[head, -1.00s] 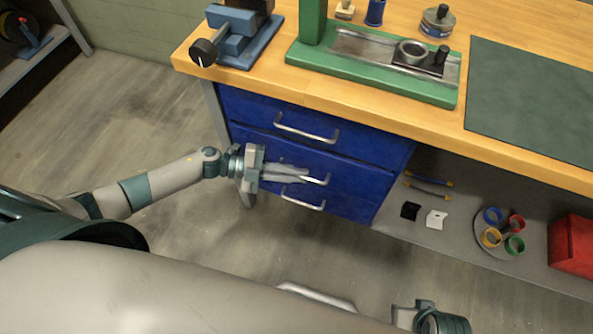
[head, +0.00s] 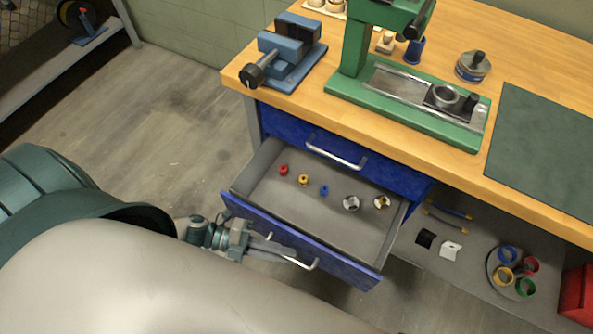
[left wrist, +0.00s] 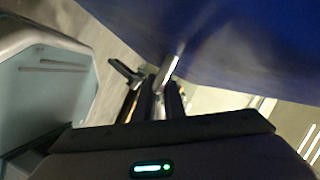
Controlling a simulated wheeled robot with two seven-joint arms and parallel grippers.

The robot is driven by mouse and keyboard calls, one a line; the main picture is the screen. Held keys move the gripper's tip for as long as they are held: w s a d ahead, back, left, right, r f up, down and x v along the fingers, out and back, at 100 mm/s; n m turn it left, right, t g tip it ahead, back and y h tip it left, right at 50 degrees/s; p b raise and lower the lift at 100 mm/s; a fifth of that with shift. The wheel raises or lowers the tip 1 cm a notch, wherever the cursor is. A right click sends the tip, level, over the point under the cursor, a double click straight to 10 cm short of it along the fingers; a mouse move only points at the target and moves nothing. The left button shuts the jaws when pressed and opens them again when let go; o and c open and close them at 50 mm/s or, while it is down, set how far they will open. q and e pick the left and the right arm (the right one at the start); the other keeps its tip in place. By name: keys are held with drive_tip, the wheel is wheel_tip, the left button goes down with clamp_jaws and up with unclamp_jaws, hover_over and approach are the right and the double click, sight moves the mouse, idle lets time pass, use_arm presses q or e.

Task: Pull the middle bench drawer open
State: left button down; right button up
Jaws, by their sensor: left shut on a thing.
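The middle bench drawer (head: 290,235) is pulled well out of the blue bench. Its grey inside shows, with small red, yellow and blue parts and two metallic pieces on its floor. My left gripper (head: 285,252) is at the drawer's front, shut on the silver bar handle (head: 305,263). In the left wrist view the fingers (left wrist: 158,92) close around the handle (left wrist: 170,68) beside the blue drawer front (left wrist: 235,45). My right gripper is not in view.
The top drawer (head: 335,150) is shut above. The wooden bench top carries a blue vise (head: 285,60), a green press (head: 400,100) and a dark mat (head: 545,145). A lower shelf at right holds a round tray of coloured rings (head: 490,262) and a red box (head: 577,295).

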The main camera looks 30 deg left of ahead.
use_arm(q)
drive_tip(key=s+p, duration=0.1)
drive_tip(key=s, duration=1.1)
drive_tip(key=shift+s+a, duration=0.25)
drive_tip(key=shift+s, duration=0.05)
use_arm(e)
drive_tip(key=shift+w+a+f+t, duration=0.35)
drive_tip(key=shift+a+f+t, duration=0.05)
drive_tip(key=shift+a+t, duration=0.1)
use_arm(q)
drive_tip(key=c, duration=2.1)
unclamp_jaws()
drive_tip(key=shift+a, duration=0.1)
